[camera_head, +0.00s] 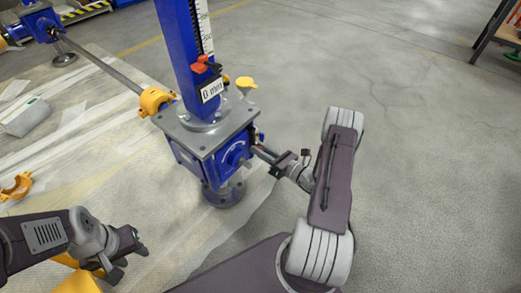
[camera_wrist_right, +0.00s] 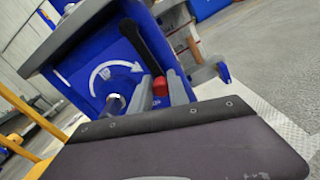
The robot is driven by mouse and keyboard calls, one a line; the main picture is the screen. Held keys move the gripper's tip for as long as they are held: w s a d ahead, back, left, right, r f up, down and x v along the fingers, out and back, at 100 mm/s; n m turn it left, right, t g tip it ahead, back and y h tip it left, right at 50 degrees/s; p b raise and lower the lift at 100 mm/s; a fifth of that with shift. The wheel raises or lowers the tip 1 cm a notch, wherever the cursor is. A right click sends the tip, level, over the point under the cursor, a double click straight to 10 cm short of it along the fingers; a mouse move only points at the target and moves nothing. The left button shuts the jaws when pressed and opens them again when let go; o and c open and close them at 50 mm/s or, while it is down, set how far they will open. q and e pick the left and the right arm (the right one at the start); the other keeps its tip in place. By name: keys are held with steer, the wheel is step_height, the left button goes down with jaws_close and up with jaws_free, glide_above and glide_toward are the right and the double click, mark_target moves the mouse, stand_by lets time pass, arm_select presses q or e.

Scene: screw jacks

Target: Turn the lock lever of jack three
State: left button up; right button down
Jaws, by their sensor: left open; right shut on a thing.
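A blue screw jack (camera_head: 235,155) with a tall blue column stands in the middle of the head view; no jack number is readable. In the right wrist view its blue face (camera_wrist_right: 85,80) carries a white curved arrow and a round metal shaft end. A black lock lever (camera_wrist_right: 146,45) slants down that face to a red tip (camera_wrist_right: 160,87). My right gripper (camera_head: 268,156) is at the jack's right side, its grey fingers (camera_wrist_right: 161,90) shut around the red tip. My left gripper (camera_head: 128,262) is open and empty at lower left, apart from the jack.
A yellow clamp (camera_head: 155,100) surrounds the shaft (camera_head: 105,68) running to another blue jack (camera_head: 38,22) at upper left. A loose yellow clamp half (camera_head: 17,187) and a grey packet (camera_head: 25,117) lie on the floor sheet.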

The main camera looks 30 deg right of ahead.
steer(key=shift+d, duration=0.2)
steer(key=w+d+r+n+p, duration=0.3)
steer(key=d+r+n+p, duration=0.4)
steer(key=n, duration=1)
steer(key=shift+d+r+n+p, duration=0.35)
steer(key=shift+r+p, duration=0.45)
steer(key=shift+p, duration=0.8)
steer(key=shift+w+a, duration=0.1)
steer(key=shift+w, duration=0.05)
steer(key=c, duration=1.3)
jaws_free()
steer(key=shift+a, duration=0.1)
